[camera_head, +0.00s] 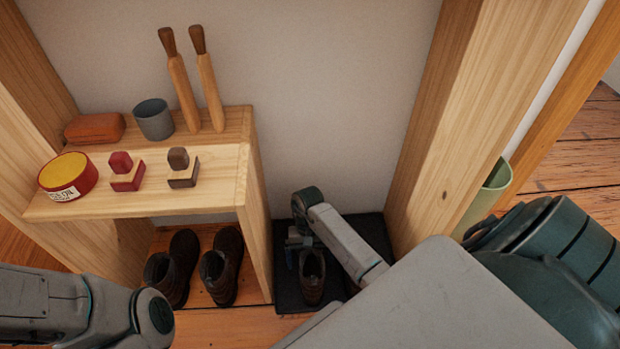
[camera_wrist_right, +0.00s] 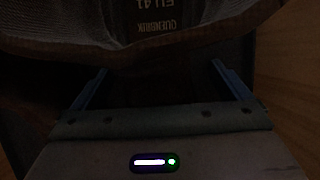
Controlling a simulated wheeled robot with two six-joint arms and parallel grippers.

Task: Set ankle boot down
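A dark brown ankle boot (camera_head: 312,277) stands upright on a dark mat (camera_head: 288,292) to the right of the shelf unit. Its collar and lining label (camera_wrist_right: 155,25) fill the top of the right wrist view. My right gripper (camera_head: 298,252) is low at the boot, one blue finger on its left side. In the wrist view the two fingers (camera_wrist_right: 160,85) are spread apart below the collar, with a dark gap between them. Contact with the boot is too dark to see. Something dark brown beside it is mostly hidden by my right arm. My left gripper is outside the view.
A wooden shelf (camera_head: 215,190) holds a round tin (camera_head: 68,178), brushes, a grey cup (camera_head: 153,119) and two long-handled tools. Two brown boots (camera_head: 222,266) stand beneath it. A wooden post (camera_head: 455,120) borders the mat's right, with a green container (camera_head: 488,195) beyond.

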